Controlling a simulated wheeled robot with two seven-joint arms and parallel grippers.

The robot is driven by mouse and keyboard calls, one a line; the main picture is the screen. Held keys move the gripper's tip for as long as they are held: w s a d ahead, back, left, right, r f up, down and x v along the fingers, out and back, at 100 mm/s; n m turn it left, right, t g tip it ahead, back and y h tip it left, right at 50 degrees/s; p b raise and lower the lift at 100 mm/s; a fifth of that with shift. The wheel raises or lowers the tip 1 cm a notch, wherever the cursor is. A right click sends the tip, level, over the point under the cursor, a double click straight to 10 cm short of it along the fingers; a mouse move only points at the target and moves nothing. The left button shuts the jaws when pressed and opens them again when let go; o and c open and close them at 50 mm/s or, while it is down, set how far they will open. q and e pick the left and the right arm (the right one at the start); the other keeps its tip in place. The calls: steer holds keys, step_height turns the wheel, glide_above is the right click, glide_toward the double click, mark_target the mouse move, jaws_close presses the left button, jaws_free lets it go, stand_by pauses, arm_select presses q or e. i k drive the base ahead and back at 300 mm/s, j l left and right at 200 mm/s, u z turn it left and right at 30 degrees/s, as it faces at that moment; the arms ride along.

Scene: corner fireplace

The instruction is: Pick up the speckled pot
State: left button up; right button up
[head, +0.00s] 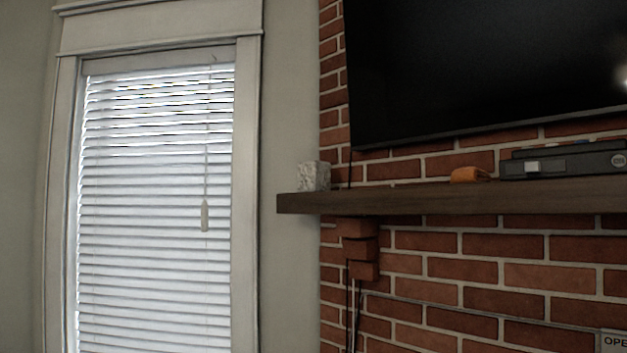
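The speckled pot (314,176) is small, whitish-grey and mottled. It stands upright near the left end of the dark wooden mantel shelf (400,202). Nothing touches it from the sides in the head view. Neither of my grippers shows in this view.
An orange object (468,175) and a dark box-like device (563,163) sit farther right on the mantel. A large black TV (490,65) hangs above. Brick (480,273) lies behind, with cables below the shelf. A window with blinds (150,210) is at left.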

mark_target(312, 175)
steer(key=i+j+u, duration=0.1)
steer(key=i+j, duration=0.85)
steer(key=i+j+u, duration=0.1)
steer(key=i+j, duration=0.8)
steer(key=i+l, duration=0.05)
steer(key=i, duration=0.05)
